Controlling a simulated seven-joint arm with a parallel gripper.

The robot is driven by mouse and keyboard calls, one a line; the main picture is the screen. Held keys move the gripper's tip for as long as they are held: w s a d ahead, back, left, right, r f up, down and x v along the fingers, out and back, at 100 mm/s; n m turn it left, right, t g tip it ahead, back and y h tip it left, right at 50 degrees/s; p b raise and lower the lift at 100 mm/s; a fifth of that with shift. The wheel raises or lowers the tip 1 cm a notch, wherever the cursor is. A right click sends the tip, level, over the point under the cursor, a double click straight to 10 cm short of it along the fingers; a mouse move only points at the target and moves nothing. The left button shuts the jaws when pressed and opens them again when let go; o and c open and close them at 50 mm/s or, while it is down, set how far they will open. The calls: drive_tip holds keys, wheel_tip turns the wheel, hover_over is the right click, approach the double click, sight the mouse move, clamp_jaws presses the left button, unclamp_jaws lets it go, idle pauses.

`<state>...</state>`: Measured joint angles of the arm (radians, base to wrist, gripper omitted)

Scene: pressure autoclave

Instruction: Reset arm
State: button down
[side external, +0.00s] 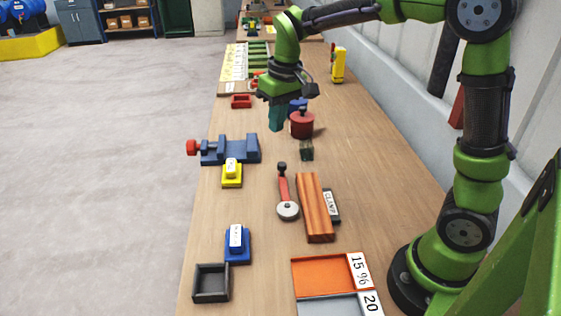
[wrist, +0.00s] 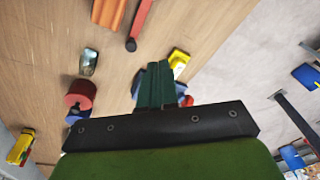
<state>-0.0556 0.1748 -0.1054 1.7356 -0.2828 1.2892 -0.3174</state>
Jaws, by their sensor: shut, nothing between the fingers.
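My green arm reaches over the wooden workbench (side external: 265,200). My gripper (side external: 276,129) hangs above the bench with its teal fingers pointing down, shut and empty. In the wrist view the fingers of my gripper (wrist: 154,68) lie side by side with nothing between them. A dark red round vessel (side external: 302,124) stands just right of my gripper in the side view; it also shows in the wrist view (wrist: 79,95). A blue vise (side external: 230,149) with a red knob lies left of and nearer than my gripper; the fingers partly hide it in the wrist view.
A small dark block (side external: 307,151), a red-handled tool (side external: 284,188) and a wooden block (side external: 314,205) lie nearer. Yellow (side external: 232,174) and blue (side external: 237,243) switch bases, a dark tray (side external: 211,283) and an orange tray (side external: 318,273) also stand there. The wall runs along the right.

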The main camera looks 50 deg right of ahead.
drive_tip(key=s+a+r+m+t, duration=0.1)
drive_tip(key=s+a+t, duration=0.1)
drive_tip(key=s, duration=0.6)
drive_tip(key=s+a+r+m+t+y, duration=0.1)
drive_tip(key=s+a+r+t, duration=0.1)
drive_tip(key=s, duration=0.7)
drive_tip(key=shift+s+m+t+y, duration=0.25)
drive_tip(key=shift+m+t+y, duration=0.05)
drive_tip(key=shift+t, duration=0.5)
drive_tip(key=shift+r, duration=0.1)
